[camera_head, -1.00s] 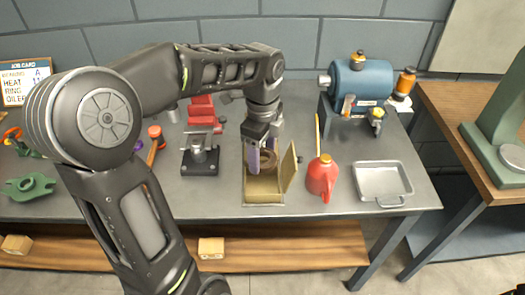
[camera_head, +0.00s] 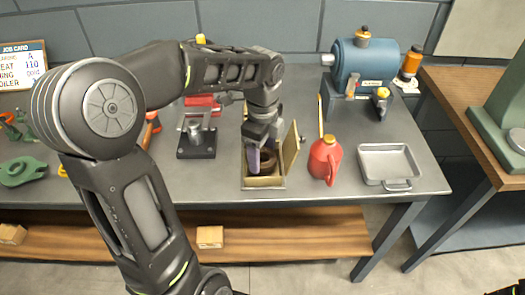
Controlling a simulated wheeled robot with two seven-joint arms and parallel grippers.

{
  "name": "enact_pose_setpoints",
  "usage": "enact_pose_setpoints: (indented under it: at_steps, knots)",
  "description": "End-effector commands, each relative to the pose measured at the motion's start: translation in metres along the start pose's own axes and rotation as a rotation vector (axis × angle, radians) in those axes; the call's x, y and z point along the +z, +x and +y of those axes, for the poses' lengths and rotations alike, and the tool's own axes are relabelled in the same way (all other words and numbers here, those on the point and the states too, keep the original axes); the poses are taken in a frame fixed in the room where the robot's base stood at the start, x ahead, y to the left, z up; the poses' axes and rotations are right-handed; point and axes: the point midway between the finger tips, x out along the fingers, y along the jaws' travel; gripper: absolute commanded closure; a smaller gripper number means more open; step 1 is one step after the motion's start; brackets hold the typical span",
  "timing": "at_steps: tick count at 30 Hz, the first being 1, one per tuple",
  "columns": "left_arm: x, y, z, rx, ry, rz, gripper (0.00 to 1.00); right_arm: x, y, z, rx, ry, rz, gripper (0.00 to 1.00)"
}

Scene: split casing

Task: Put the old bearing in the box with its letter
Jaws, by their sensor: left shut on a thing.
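An olive-brown box (camera_head: 248,184) stands open near the front of the grey bench, its lid (camera_head: 291,148) raised on the right side. My left gripper (camera_head: 261,160) reaches down into it, with a lavender pad showing on one finger. It is shut on a brown ring, the old bearing (camera_head: 268,157), which is partly hidden by the finger. I cannot tell whether the ring touches the box floor. No letter can be read on the box. A job card (camera_head: 22,65) at the far left shows an "A" and other partial words.
A red oil can (camera_head: 325,161) stands just right of the lid, and a metal tray (camera_head: 388,165) is beyond it. A black stand (camera_head: 196,145) is left of the box. A blue motor (camera_head: 365,62) is behind. A green part (camera_head: 22,172) lies at left.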

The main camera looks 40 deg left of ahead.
Motion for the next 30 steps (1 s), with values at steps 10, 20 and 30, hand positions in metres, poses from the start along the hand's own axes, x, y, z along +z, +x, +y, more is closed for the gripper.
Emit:
enact_pose_setpoints:
  at_steps: [10,20,30]
  knots:
    - [0.0000,-0.0007,-0.0003,-0.001,0.000,0.000,0.30,-0.0001,-0.0002,-0.0001,0.000,0.000,0.000,0.56]
    - [0.0001,-0.0004,-0.0001,0.000,0.000,0.000,0.10,-0.0001,-0.0002,0.0000,0.000,0.000,0.000,0.56]
    - [0.0001,0.0000,0.0001,0.001,-0.001,0.000,0.10,-0.0001,-0.0001,0.0000,0.000,0.000,0.000,0.56]
